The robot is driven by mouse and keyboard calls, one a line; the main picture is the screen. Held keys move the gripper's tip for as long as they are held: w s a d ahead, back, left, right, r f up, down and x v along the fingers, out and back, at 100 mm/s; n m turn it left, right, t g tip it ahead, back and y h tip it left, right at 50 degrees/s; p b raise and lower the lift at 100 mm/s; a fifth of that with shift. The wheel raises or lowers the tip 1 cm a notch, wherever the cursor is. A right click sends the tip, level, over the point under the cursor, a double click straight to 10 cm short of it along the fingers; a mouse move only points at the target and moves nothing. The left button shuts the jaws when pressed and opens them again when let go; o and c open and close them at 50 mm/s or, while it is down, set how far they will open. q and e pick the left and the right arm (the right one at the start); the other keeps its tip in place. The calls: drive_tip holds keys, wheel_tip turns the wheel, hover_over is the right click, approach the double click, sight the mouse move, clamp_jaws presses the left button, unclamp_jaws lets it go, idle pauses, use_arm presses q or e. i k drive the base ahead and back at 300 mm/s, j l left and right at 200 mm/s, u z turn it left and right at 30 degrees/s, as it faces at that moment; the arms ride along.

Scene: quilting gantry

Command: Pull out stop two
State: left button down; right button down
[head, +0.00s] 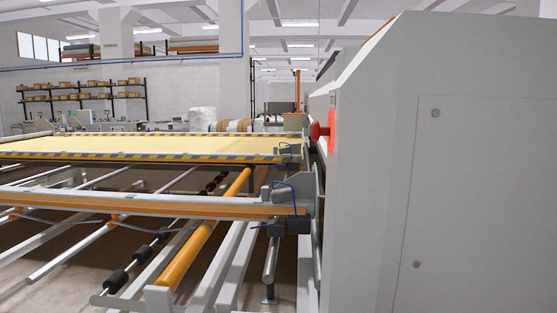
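A red mushroom-shaped stop button (317,131) sticks out to the left from a bright red plate (332,130) on the near end of the grey machine cabinet. I see it from the side, so I cannot tell whether it is pushed in or pulled out. No label saying which stop it is can be read. Neither of my grippers shows in the head view.
The large grey cabinet (475,170) fills the right side. A quilting bed with a yellow surface (150,147) and striped edges lies left, above rails and an orange bar (205,230). Shelves with boxes (85,95) stand far back left.

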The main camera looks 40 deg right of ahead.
sight(318, 131)
drive_tip(key=i+z, duration=0.15)
drive_tip(key=z, duration=0.3)
drive_tip(key=i+z, duration=0.15)
drive_tip(key=z, duration=0.3)
drive_tip(key=i+j+z, duration=0.15)
drive_tip(key=z, duration=0.3)
drive_tip(key=i+j+z, duration=0.1)
drive_tip(key=z, duration=0.35)
drive_tip(key=j, duration=0.1)
